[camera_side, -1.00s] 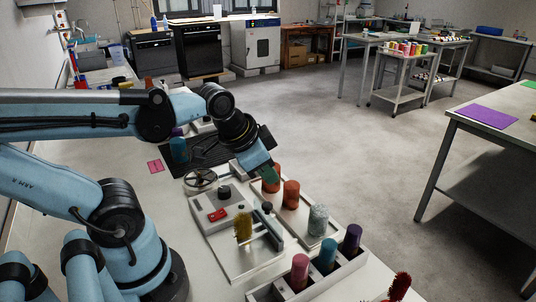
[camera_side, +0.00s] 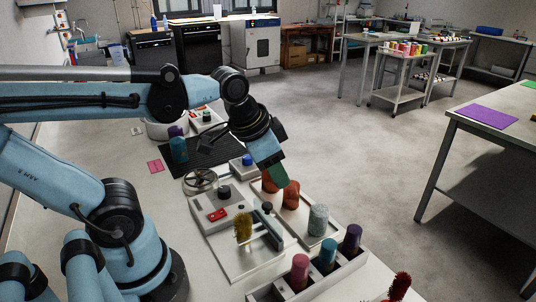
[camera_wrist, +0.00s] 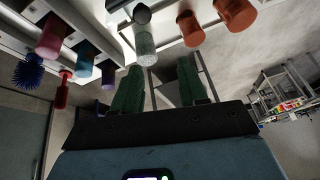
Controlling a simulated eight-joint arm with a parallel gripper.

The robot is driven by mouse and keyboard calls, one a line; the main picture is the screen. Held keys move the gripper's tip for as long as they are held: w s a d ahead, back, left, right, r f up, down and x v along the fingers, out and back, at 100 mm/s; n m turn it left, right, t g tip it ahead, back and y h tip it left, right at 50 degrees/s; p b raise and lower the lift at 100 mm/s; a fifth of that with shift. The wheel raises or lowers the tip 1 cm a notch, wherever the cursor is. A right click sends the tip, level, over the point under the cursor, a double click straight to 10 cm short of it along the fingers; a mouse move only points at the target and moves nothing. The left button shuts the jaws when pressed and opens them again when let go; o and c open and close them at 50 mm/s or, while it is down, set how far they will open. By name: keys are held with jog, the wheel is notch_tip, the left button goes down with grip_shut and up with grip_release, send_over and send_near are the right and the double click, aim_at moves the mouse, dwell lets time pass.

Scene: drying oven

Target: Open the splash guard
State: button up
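My gripper (camera_side: 279,176) hangs tilted down beside the orange cylinders in the side view, its green fingers overlapping them in the picture. In the wrist view my gripper (camera_wrist: 159,65) has its two green fingers well apart with nothing held between them. A thin grey upright panel (camera_side: 272,236) stands on the pale board in the side view, near a black knob (camera_side: 267,207); it may be the splash guard, but I cannot tell for sure. My gripper is behind this panel in the side view and apart from it. A black knob (camera_wrist: 141,14) also shows in the wrist view.
Orange cylinders (camera_side: 291,196) and a speckled grey cylinder (camera_side: 318,219) stand on a tray. A rack (camera_side: 318,277) holds pink, teal and purple cylinders. A yellow brush (camera_side: 243,228), a red switch (camera_side: 217,214), a handwheel (camera_side: 200,180) and a blue-button box (camera_side: 246,161) are close by.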

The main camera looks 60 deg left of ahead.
aim_at(267, 204)
jog(key=shift+o, duration=0.4)
jog(key=r+m+g, duration=0.2)
jog(key=s+r+m+g, duration=0.1)
jog(key=r+m+g, duration=0.1)
jog(key=m, duration=0.1)
jog(key=shift+r, duration=0.15)
jog(key=shift+m+g, duration=0.5)
jog(key=shift+m, duration=0.2)
jog(key=shift+s+f, duration=0.2)
jog(key=shift+f, duration=2.55)
jog(key=shift+s+f, duration=0.15)
jog(key=shift+f, duration=2.55)
grip_shut()
